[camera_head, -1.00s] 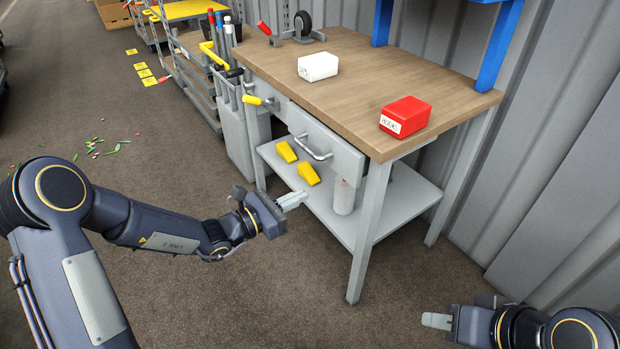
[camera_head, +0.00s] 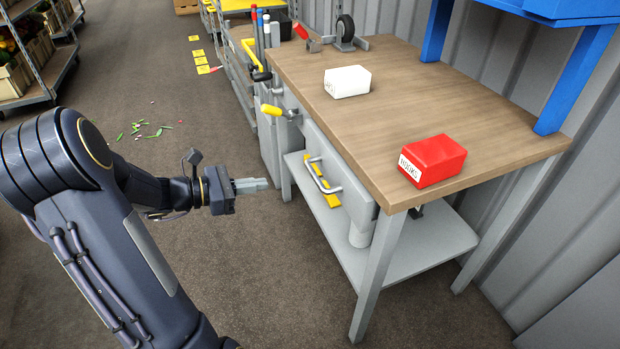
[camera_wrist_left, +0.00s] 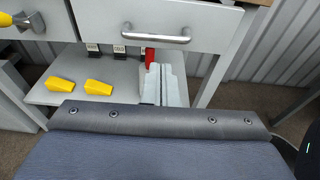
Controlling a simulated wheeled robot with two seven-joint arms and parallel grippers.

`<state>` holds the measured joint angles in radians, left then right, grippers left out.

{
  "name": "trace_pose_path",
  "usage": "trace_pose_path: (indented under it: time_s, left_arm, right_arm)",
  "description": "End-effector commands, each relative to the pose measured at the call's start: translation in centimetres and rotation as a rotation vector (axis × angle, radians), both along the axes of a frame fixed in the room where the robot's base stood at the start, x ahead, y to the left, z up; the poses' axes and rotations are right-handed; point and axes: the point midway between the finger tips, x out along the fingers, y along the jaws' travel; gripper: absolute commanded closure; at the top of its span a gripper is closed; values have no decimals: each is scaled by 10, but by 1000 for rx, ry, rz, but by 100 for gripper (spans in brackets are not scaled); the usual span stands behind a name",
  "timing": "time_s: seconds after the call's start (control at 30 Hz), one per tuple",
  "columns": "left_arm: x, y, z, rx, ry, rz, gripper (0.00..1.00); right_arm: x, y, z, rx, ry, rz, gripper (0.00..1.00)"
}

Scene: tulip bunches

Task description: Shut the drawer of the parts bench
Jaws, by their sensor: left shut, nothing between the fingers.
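The parts bench (camera_head: 430,95) has a wooden top and grey legs. Its grey drawer (camera_head: 350,188) sits below the top's front edge, and its front seems to stand out a little; how far is hard to tell. The drawer has a metal bar handle (camera_head: 322,180). In the left wrist view the drawer front (camera_wrist_left: 100,18) and handle (camera_wrist_left: 157,36) lie straight ahead. My left gripper (camera_head: 264,184) is shut and empty, left of the handle and apart from it. Its closed fingers (camera_wrist_left: 163,84) show below the handle in the left wrist view. My right gripper is out of view.
A red box (camera_head: 432,160) and a white box (camera_head: 348,82) stand on the bench top. Yellow wedges (camera_wrist_left: 98,88) lie on the lower shelf. A yellow-handled tool (camera_head: 272,110) sticks out left of the drawer. Floor before the bench is clear.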

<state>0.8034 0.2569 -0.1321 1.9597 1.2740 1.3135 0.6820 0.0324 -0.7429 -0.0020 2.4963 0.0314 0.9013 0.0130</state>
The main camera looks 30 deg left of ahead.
Motion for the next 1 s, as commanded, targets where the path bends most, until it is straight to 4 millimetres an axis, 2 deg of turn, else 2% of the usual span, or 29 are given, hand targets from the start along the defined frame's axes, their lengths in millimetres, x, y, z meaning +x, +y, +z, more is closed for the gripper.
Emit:
trace_pose_path:
  time_s: [0.3,0.5,0.7,1.0]
  left_arm:
    - [52,-45,-17,-2,-2,-6,100]
    - [75,-64,-23,-2,-1,-4,100]
    - [85,-71,-24,-1,-2,-1,100]
    - [86,-72,-23,-1,-2,-1,100]
  right_arm:
    - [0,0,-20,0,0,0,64]
    - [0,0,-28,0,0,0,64]
    - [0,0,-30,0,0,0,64]
    - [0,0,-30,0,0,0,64]
